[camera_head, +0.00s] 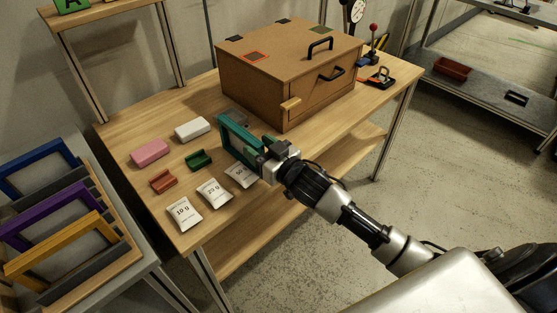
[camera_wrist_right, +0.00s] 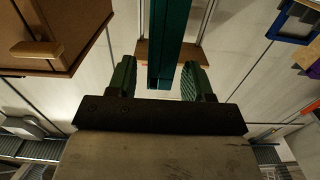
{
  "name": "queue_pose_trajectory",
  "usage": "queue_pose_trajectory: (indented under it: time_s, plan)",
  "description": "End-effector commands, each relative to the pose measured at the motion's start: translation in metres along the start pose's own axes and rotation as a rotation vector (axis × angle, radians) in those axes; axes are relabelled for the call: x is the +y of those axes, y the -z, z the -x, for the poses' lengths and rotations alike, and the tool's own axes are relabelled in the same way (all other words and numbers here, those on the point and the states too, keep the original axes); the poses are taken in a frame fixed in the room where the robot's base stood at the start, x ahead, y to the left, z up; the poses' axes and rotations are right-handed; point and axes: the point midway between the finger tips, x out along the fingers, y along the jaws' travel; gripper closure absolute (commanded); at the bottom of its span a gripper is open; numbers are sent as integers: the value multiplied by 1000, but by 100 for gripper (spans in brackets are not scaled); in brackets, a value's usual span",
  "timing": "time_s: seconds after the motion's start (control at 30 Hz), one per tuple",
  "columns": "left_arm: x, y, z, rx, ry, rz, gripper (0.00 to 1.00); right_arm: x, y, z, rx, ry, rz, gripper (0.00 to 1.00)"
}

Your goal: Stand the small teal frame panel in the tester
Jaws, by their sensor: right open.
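The small teal frame panel (camera_head: 226,136) stands upright, seen at a slant, on the wooden table in front of the large brown box. My right gripper (camera_head: 268,158) is at the panel's right end. In the right wrist view a teal bar (camera_wrist_right: 170,45) of the panel runs between the two green-padded fingers of the right gripper (camera_wrist_right: 158,80), with a gap showing on each side; the gripper is open. A small greyish thing (camera_head: 235,113) shows behind the panel, partly hidden; I cannot tell whether it is the tester. My left gripper is not in view.
The brown box (camera_head: 290,68) with black handles fills the table's back. Pink (camera_head: 150,151) and white (camera_head: 192,128) blocks, red (camera_head: 163,180) and green (camera_head: 199,160) pieces and white weight bags (camera_head: 184,214) lie left. Blue, purple and yellow frames (camera_head: 65,245) stand in a left rack.

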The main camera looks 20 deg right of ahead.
Motion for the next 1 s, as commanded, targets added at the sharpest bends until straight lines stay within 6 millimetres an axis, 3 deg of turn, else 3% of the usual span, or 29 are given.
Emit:
queue_pose_trajectory:
  time_s: [0.2,0.4,0.6,0.87,0.93,1.0]
  plan:
    - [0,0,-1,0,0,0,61,0,-2,48,-3,0,0,49]
    - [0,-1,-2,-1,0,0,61,0,-1,78,-2,-1,-1,49]
    - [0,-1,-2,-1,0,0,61,0,0,90,0,-1,0,49]
    - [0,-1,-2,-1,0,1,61,1,-1,90,-2,-3,0,49]
    - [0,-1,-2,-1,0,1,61,4,-12,90,-23,-15,-2,49]
    - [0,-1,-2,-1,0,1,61,13,-39,89,-74,-45,-3,49]
